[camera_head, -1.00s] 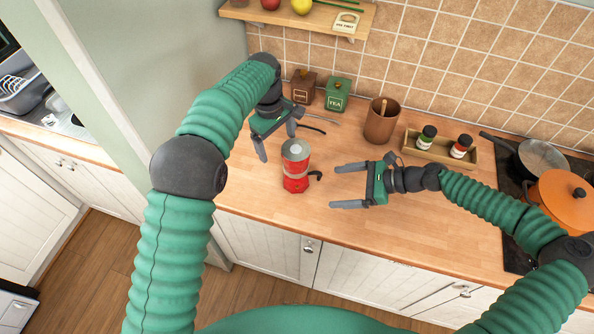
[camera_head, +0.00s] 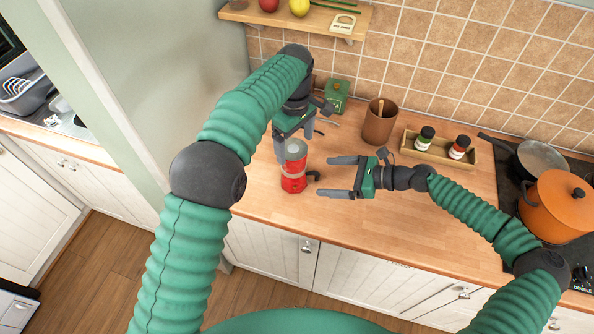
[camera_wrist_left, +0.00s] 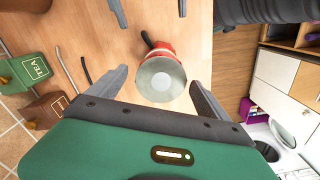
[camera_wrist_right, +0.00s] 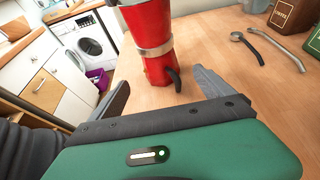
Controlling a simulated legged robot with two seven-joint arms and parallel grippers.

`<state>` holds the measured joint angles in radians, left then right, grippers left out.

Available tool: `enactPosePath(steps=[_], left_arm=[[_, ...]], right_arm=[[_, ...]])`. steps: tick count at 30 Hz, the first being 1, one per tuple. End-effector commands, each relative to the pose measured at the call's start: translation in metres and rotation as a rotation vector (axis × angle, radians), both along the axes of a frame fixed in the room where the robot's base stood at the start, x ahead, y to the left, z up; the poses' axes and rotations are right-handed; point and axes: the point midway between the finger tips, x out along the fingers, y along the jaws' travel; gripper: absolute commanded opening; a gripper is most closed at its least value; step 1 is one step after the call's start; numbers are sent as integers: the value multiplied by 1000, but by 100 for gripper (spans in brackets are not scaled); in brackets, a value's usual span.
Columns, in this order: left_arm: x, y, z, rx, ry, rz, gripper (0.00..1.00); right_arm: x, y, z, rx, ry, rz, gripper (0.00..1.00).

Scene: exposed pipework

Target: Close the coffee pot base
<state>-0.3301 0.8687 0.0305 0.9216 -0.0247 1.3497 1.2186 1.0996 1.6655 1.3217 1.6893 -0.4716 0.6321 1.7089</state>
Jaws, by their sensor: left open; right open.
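The red coffee pot (camera_head: 293,183) stands upright on the wooden counter, with a round grey top and a black handle low on its right. A silver band (camera_wrist_right: 153,50) circles its red body in the right wrist view. The left wrist view looks down on the round grey top (camera_wrist_left: 160,79), between the finger tips. My left gripper (camera_head: 294,143) is open above and just behind the pot; I cannot tell whether it touches. My right gripper (camera_head: 326,176) is open and empty to the right, its fingers pointing at the pot, apart from it.
A green tea tin (camera_head: 337,94), a brown utensil cup (camera_head: 379,125) and a jar tray (camera_head: 440,150) stand along the back wall. An orange pot (camera_head: 558,208) is at the right on the hob. The counter front right of the coffee pot is clear.

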Motion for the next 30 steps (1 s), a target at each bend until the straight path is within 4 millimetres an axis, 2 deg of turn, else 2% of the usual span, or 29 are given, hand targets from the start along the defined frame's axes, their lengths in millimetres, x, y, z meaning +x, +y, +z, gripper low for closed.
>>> enactPosePath(steps=[9,15,21,28,30], left_arm=[[0,3,0,-2,1,1,89],[0,1,0,0,0,0,89],[0,0,0,0,0,0,89],[0,0,0,0,0,0,89],[0,1,0,0,0,0,89]], right_arm=[[17,60,-24,0,-1,3,92],[27,87,-37,1,-1,1,92],[31,98,-42,0,-1,-1,92],[31,99,-42,0,-1,-1,92],[31,99,-42,-1,-1,0,85]])
